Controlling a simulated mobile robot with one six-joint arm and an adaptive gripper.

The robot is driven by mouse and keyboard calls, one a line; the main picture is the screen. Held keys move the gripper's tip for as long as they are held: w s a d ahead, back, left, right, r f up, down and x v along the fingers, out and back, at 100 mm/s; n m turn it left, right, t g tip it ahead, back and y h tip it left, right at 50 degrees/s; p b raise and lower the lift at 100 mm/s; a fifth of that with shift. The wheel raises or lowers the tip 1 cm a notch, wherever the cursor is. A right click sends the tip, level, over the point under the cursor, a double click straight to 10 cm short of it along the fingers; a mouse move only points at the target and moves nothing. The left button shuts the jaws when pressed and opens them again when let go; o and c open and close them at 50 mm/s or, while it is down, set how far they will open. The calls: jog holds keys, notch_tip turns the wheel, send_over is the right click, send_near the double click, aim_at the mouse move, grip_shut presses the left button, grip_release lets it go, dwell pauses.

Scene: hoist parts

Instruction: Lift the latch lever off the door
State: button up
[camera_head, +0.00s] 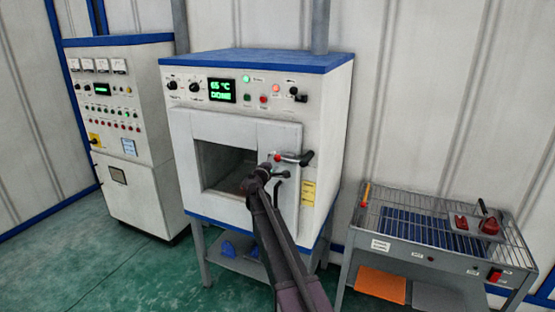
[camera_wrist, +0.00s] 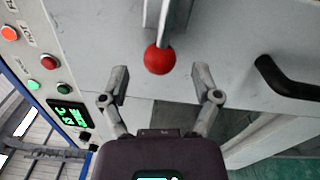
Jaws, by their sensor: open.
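The oven door (camera_head: 240,124) is the pale front panel of the white oven. The latch lever is a short bar lying level across the right side of the door, with a red ball at its left end (camera_head: 277,157). In the wrist view the red ball (camera_wrist: 159,59) hangs on the grey bar (camera_wrist: 166,22). My gripper (camera_wrist: 158,85) is open and empty. Its two fingers stand on either side of the line to the ball, with the ball just beyond the tips. In the head view my gripper (camera_head: 266,170) is close to the ball and partly hides the door.
A black door handle (camera_wrist: 287,78) is close on the right in the wrist view. The oven display (camera_head: 222,91) reads 65 °C and DONE. A wire-topped rack (camera_head: 400,196) with red items stands at the right, a control cabinet (camera_head: 130,190) at the left.

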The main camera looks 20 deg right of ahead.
jog(key=shift+x, duration=1.55)
grip_shut()
